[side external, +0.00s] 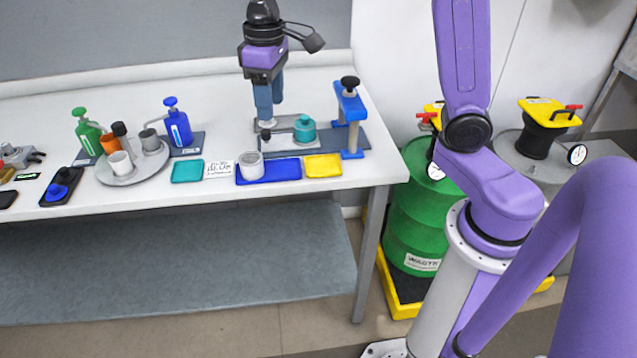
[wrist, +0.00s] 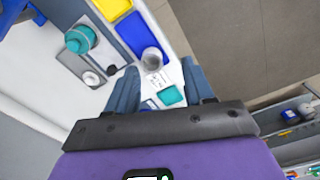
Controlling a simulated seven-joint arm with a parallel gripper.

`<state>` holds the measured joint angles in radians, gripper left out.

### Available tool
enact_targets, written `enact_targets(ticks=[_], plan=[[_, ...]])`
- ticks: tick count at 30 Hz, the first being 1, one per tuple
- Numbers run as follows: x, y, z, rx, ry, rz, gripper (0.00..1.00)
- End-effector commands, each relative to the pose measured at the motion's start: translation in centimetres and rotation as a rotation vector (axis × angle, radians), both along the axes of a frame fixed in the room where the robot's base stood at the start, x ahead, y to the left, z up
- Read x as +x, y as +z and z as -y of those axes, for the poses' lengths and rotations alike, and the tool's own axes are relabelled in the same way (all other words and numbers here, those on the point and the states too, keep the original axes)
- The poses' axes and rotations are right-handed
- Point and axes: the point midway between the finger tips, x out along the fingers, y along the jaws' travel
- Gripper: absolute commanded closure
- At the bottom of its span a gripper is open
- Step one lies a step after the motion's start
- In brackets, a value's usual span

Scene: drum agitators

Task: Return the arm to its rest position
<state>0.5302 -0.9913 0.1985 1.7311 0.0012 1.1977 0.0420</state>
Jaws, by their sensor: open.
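My purple arm reaches over the white bench from the right. My gripper (side external: 266,114) points down above the bench, near the grey pad at the back, in the side external view. In the wrist view the two blue-grey fingers of my gripper (wrist: 160,82) are spread apart with nothing between them. The teal-capped jar (side external: 305,128) stands just right of my gripper on the grey pad (side external: 290,143). It also shows at upper left in the wrist view (wrist: 80,39). Whether the fingertips touch the pad I cannot tell.
A blue press stand (side external: 350,118) is right of the jar. A grey cup (side external: 251,164) stands on the blue tray (side external: 285,171) in front. Yellow (side external: 323,166) and teal (side external: 187,171) trays flank it. A round tray (side external: 118,178) with cups is left. A green drum (side external: 415,225) stands beyond the bench edge.

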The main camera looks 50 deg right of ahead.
Motion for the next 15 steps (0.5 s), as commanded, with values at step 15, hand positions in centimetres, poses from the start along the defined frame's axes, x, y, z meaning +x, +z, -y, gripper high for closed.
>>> enact_targets(ticks=[15], plan=[[-18.5, -3.3, -0.1, 0.007, 0.457, 0.009, 0.48]])
